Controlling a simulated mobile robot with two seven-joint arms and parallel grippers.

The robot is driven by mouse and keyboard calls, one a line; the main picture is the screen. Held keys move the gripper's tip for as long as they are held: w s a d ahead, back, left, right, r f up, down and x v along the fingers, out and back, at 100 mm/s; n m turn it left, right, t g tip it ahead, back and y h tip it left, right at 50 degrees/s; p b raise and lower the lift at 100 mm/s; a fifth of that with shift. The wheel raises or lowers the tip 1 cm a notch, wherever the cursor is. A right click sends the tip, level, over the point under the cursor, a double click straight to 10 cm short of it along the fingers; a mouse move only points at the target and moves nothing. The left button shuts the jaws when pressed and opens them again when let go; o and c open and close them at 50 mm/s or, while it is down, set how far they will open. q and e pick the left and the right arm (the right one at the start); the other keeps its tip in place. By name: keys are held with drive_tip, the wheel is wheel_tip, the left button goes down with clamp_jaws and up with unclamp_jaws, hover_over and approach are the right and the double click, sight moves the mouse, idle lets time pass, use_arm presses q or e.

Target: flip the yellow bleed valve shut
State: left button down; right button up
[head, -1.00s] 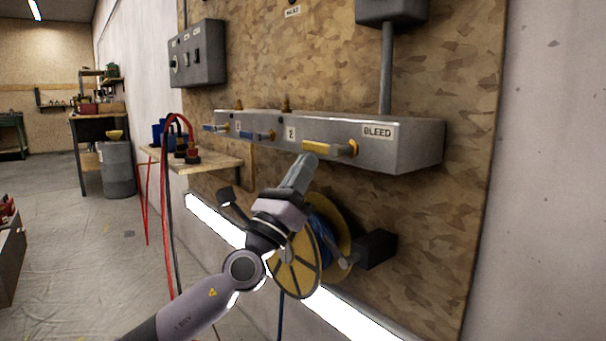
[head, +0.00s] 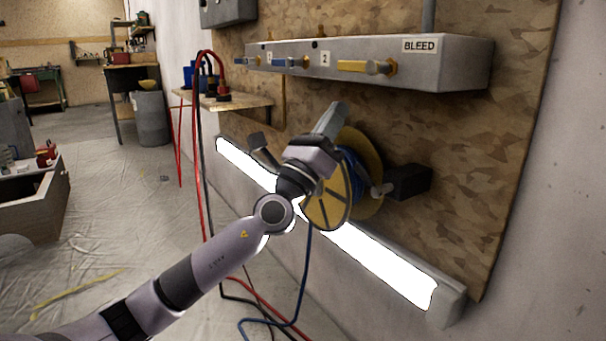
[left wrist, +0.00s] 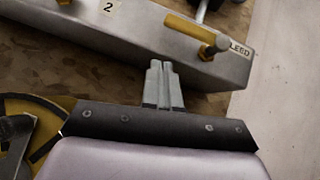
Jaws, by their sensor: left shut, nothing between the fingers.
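The yellow bleed valve lever (head: 364,66) sits on the front of a grey metal manifold (head: 455,66), beside a BLEED label. Its handle points left from its pivot, roughly along the manifold. In the left wrist view the yellow lever (left wrist: 190,28) lies above and to the right of my fingertips. My left gripper (head: 336,106) is shut and empty, below the manifold and apart from the lever. Its closed fingers also show in the left wrist view (left wrist: 160,68). My right gripper is in neither view.
Two blue-handled valves (head: 290,63) sit further left on the manifold. A yellow-sided hose reel (head: 366,160) stands just behind and below my left gripper. A glowing light bar (head: 380,262) runs along the wall below. Red and black hoses (head: 200,150) hang at the left.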

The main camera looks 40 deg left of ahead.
use_arm(q)
drive_tip(key=a+v, duration=0.1)
drive_tip(key=v, duration=0.8)
drive_tip(key=shift+a, duration=0.2)
drive_tip(key=shift+f, duration=0.15)
